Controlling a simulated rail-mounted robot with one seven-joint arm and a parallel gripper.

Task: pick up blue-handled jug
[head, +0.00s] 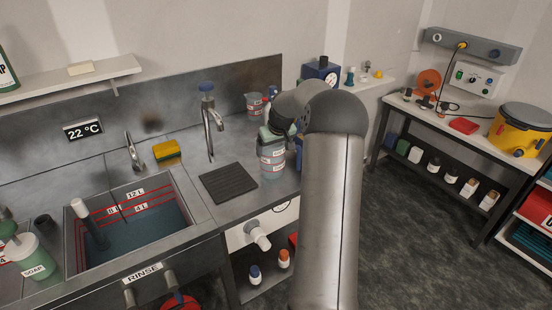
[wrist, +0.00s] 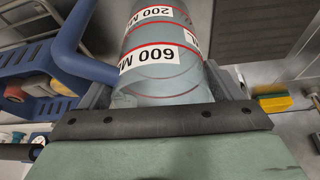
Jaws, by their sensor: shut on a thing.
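The blue-handled jug (wrist: 163,70) is grey with red measuring lines and white labels reading 600 ML and 200 ML. Its blue handle (wrist: 72,45) sticks out to the left in the wrist view. My gripper (wrist: 160,92) is shut on the jug, with one grey finger on each side of its body. In the head view the jug (head: 271,160) is at the counter, right of the dark ribbed mat, with my gripper (head: 277,133) at its top.
A second grey jug (head: 254,106) stands behind, near the back wall. The tap (head: 209,120) rises left of the held jug, above the ribbed mat (head: 228,183). The sink (head: 130,215) lies further left, with a yellow sponge (head: 166,151) behind it.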

